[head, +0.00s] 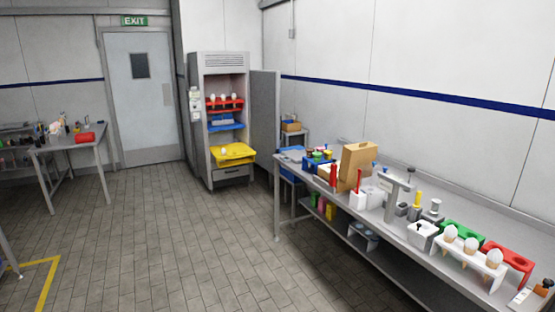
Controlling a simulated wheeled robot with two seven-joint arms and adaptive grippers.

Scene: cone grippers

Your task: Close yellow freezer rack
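The yellow freezer rack (233,155) is the lowest of the coloured racks in the open grey freezer (207,172) at the back. It sticks out past the freezer's front, pulled out, with a small white item (224,150) on it. A blue rack (226,122) and a red rack (224,103) sit above it inside the freezer. The freezer door (264,115) stands open to the right. Neither of my grippers shows in the head view.
A long metal table (398,232) with holders, bottles and boxes runs along the right. Another table (68,143) stands at the left, before a grey exit door (139,95). The tiled floor (165,235) between them is clear up to the freezer.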

